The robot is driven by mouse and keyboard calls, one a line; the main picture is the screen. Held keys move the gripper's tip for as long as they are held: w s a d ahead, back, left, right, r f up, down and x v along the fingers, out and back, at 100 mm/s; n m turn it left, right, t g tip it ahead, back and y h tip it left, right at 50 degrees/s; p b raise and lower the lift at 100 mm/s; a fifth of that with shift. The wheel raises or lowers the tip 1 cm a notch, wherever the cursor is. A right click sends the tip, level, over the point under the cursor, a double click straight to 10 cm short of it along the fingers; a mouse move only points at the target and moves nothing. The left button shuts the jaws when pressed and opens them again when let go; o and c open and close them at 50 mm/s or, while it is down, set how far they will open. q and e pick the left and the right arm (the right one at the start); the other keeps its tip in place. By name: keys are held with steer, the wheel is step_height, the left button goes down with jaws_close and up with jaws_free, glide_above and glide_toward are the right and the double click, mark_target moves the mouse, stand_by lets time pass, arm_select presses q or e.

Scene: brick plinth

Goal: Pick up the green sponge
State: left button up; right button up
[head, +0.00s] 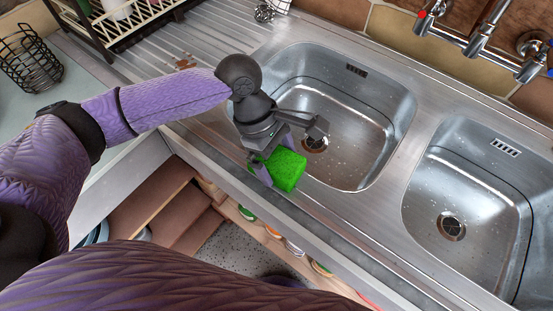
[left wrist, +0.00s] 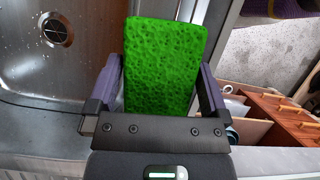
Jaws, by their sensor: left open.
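The green sponge (head: 288,170) lies on the front metal rim of the sink unit, in front of the left basin. It also shows in the left wrist view (left wrist: 163,62) as a bright green, pitted block. My left gripper (head: 276,160) is open and down at the sponge, with one purple finger on either side of it. In the left wrist view the sponge stands between the two fingers and reaches beyond their tips. A narrow gap shows beside the right finger; contact at the left finger is hard to tell. My right gripper is not in view.
The left basin (head: 385,105) lies just behind the sponge, and the right basin (head: 480,190) is further right. Taps (head: 480,42) stand at the back right. A dish rack (head: 112,28) and a black wire basket (head: 30,58) are at the left. An open drawer or cupboard lies below the front edge.

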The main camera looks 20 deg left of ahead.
mark_target(277, 159)
arm_select(q)
steer(key=shift+f+p, duration=0.1)
steer(key=shift+p, duration=0.2)
stand_by(0.4)
steer(key=c, duration=0.9)
steer(key=shift+f+b, duration=0.1)
steer(key=shift+b, duration=0.6)
step_height(277, 159, up, 10)
steer(key=p, duration=0.4)
steer(key=shift+r, duration=0.35)
